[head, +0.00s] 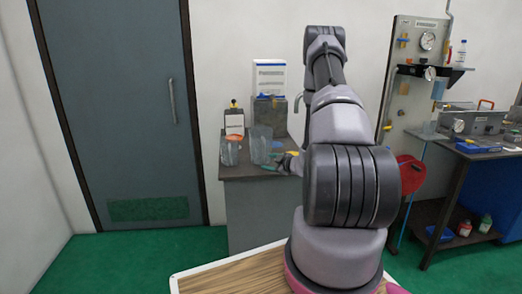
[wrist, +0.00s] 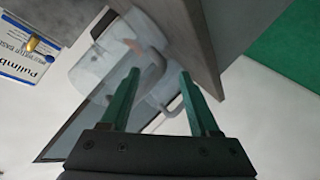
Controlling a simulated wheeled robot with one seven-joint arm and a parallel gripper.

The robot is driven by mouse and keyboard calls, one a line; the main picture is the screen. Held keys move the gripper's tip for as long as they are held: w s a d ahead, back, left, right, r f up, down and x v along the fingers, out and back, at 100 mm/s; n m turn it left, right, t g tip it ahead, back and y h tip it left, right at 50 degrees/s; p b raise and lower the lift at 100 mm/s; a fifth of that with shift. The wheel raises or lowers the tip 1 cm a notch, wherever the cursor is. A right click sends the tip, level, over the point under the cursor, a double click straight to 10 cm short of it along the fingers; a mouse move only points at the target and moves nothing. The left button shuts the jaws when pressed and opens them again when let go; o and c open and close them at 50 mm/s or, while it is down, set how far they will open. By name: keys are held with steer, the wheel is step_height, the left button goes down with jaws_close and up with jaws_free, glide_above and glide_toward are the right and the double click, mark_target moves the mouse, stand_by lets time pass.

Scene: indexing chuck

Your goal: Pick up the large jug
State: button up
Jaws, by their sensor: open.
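Two clear jugs stand on the grey cabinet top in the head view. The taller one, the large jug (head: 261,144), is on the right, and a shorter clear jug (head: 230,152) is at its left. My gripper (head: 276,160) is just right of the large jug, low by its side. In the wrist view a see-through jug (wrist: 92,72) lies ahead and left, and its handle shows near and between the two green fingers of my gripper (wrist: 160,72). The fingers are apart and hold nothing. The clear walls overlap, so exact contact cannot be told.
The cabinet (head: 250,205) also holds a white box (head: 269,78) on a grey block behind the jugs and a small sign (head: 234,122). A grey door (head: 118,100) is at left. A bench with tools (head: 470,150) is at right.

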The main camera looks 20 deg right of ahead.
steer(key=x, duration=0.3)
steer(key=shift+w+d+f, duration=0.1)
steer(key=shift+w+d, duration=0.05)
steer(key=shift+c, duration=0.4)
jaws_close()
stand_by(0.9)
